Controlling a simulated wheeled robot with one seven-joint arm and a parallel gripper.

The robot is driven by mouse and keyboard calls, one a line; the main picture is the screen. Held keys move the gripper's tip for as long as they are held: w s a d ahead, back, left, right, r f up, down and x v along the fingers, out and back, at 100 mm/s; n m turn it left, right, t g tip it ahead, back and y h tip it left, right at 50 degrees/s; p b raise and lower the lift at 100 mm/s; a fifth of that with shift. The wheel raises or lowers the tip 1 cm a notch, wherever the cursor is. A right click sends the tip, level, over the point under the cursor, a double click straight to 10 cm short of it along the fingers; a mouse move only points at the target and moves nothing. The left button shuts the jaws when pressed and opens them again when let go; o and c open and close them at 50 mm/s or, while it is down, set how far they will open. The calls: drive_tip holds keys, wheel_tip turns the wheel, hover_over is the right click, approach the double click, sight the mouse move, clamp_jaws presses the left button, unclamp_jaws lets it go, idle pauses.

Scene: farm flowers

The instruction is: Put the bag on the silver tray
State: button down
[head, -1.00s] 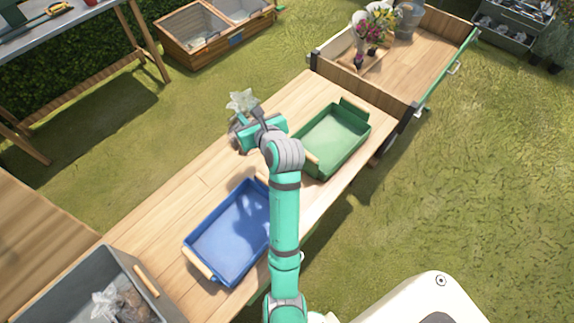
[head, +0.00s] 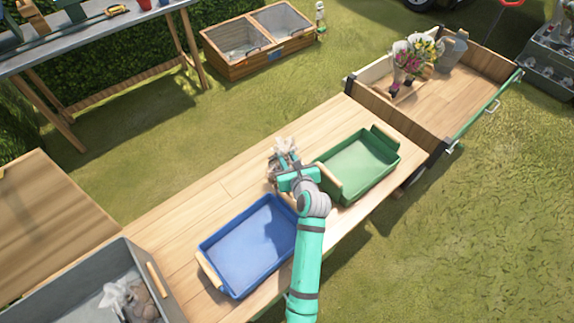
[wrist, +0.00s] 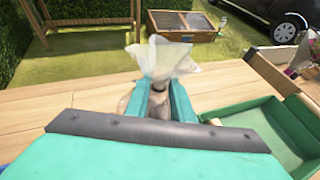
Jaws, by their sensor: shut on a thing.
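My gripper (head: 284,174) is shut on a bag (head: 286,148) with a pale, translucent, flared top and a brownish lower part. In the wrist view the bag (wrist: 165,57) stands upright between the fingers, its lower part partly hidden by them. The gripper is over the wooden table, left of the green tray and beyond the blue tray.
A grey crate (head: 90,262) at the lower left holds another bag (head: 128,298). A wooden cart (head: 470,92) with flower bunches stands at the far end of the table (head: 190,212). The table's left side is bare.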

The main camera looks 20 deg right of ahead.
drive_tip(key=shift+f, duration=1.95)
drive_tip(key=shift+w+f, duration=0.1)
drive_tip(key=shift+f, duration=0.05)
drive_tip(key=c, duration=1.5)
unclamp_jaws()
drive_tip(key=shift+f, duration=0.15)
drive_tip(key=shift+c, duration=0.2)
drive_tip(key=shift+s+d, duration=0.1)
drive_tip(key=shift+s, duration=0.1)
